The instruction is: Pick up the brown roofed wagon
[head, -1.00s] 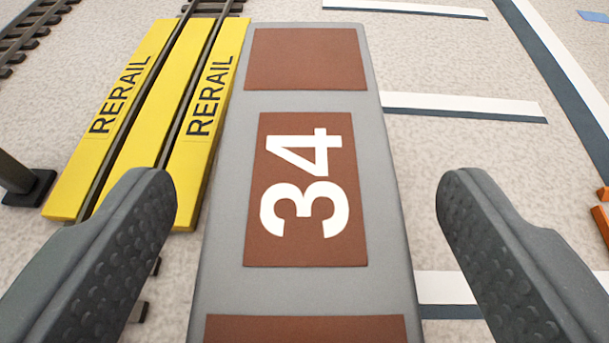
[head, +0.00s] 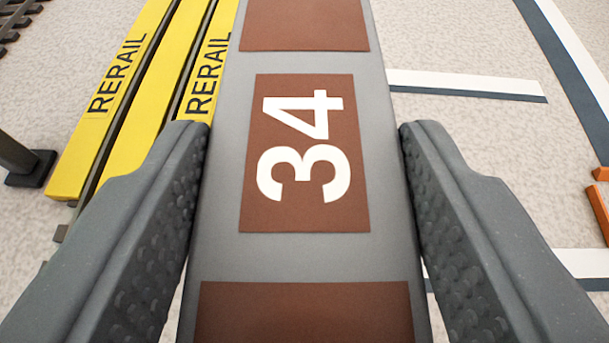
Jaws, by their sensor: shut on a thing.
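The roofed wagon (head: 305,255) fills the middle of the head view, seen from above. Its roof is grey with brown panels, and the middle panel carries a white 34. My gripper (head: 304,135) is shut on the wagon, with one dark ribbed finger along its left side and the other along its right side. The wagon's sides and wheels are hidden below the roof.
A yellow rerail ramp (head: 150,110) with track rails lies close on the left, beside a dark post (head: 18,160). White and dark floor stripes (head: 465,85) lie on the right. Orange blocks (head: 600,205) are at the right edge.

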